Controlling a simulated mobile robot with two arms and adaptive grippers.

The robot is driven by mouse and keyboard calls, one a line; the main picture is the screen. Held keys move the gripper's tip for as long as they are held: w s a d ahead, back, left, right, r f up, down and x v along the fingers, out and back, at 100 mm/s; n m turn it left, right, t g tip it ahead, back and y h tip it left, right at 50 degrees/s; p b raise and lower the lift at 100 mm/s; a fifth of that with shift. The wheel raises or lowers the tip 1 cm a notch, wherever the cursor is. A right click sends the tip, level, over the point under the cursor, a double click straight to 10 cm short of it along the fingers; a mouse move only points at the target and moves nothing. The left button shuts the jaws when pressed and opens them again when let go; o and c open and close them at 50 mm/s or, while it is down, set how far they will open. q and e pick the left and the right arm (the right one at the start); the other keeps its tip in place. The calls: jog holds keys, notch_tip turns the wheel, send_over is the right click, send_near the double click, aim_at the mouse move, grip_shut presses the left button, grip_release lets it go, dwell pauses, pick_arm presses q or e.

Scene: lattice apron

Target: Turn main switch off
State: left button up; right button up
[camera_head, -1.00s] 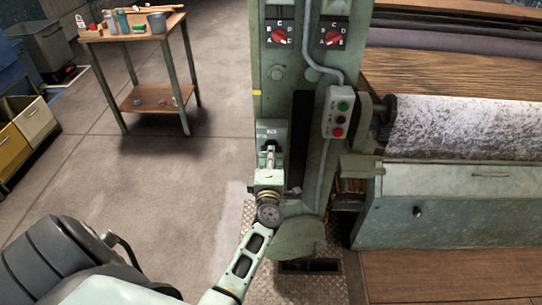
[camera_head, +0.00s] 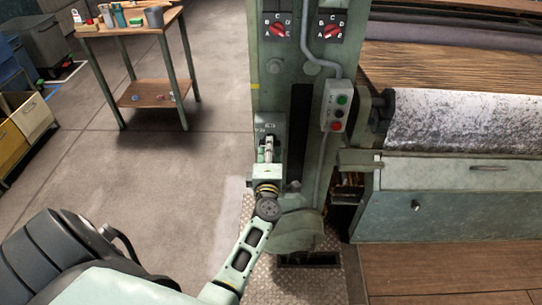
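A grey-green machine column (camera_head: 262,95) stands in the centre of the head view. A small grey box (camera_head: 270,119) is mounted on its front, its markings too small to read; it may be the main switch. My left gripper (camera_head: 267,145) is in front of this box, pointing up at it and hiding its lower part. Whether the fingertips touch anything is unclear, as is their opening. Higher on the column are two red rotary knobs, one on the left (camera_head: 277,29) and one on the right (camera_head: 331,30), with letters around them. My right gripper is not in view.
A speckled roller (camera_head: 460,122) and a green cabinet (camera_head: 450,200) stand at right. A workbench (camera_head: 130,27) stands back left. The floor between is clear.

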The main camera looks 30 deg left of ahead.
pick_arm(q)
jog(key=s+d+m+p, duration=0.1)
jog(key=s+d+m, duration=0.15)
jog(key=m, duration=0.65)
jog(key=s+d+m+p, duration=0.15)
jog(key=s+m, duration=0.25)
jog(key=m, duration=0.5)
jog(key=s+d+f+m+g+h+b, duration=0.1)
jog(key=s+d+f+m+h, duration=0.1)
jog(key=f, duration=0.8)
jog(key=s+d+f+m+g+h+b, duration=0.1)
jog(key=s+d+f+m+h, duration=0.2)
jog(key=s+d+f, duration=0.3)
jog(key=s+d+f+m+g+h+b, duration=0.1)
jog(key=s+d+f+h, duration=0.3)
jog(key=f, duration=1.2)
jog(key=shift+s+f+m+g+h+b, duration=0.2)
jog(key=shift+s+m+g+h+b, duration=0.2)
jog(key=shift+m+g, duration=0.3)
